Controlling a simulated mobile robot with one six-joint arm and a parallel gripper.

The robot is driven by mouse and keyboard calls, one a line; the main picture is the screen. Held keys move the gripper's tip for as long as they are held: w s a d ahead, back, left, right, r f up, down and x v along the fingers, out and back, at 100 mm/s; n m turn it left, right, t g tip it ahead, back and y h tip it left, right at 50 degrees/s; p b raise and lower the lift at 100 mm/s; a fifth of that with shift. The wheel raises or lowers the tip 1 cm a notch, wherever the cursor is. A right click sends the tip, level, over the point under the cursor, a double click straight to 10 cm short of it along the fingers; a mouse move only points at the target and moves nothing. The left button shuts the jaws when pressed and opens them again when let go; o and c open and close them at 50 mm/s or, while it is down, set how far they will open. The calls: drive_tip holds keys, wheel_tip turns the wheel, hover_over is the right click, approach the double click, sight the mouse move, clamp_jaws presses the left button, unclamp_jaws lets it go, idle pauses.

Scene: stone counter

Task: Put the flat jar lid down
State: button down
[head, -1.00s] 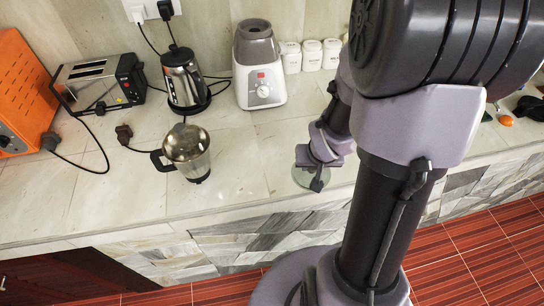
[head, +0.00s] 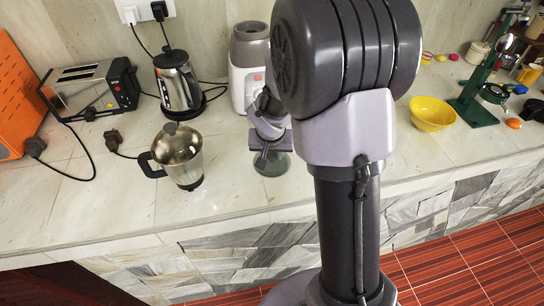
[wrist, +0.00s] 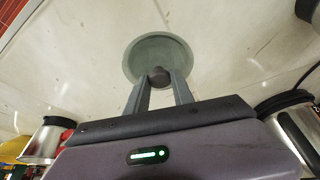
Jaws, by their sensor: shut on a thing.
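The flat jar lid (head: 273,168) is a round, grey-green, see-through disc with a dark knob. It is at the front part of the counter in the head view, right of the steel mixer jar and apart from it. My gripper (head: 268,155) is above it, shut on its knob. In the wrist view the lid (wrist: 158,45) lies beyond my gripper (wrist: 158,78), with the dark knob between the two fingertips. I cannot tell whether the lid touches the counter or hangs just above it. My gripper hides part of the lid in the head view.
The steel mixer jar (head: 184,162) stands left of the lid. Behind are a kettle (head: 178,82), a toaster (head: 90,90) and a white blender base (head: 246,62). A yellow bowl (head: 432,114) and a green stand (head: 476,105) are to the right. The counter (head: 232,190) around the lid is clear.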

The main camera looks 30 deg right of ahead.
drive_tip(key=shift+f, duration=0.1)
drive_tip(key=c, duration=1.1)
unclamp_jaws()
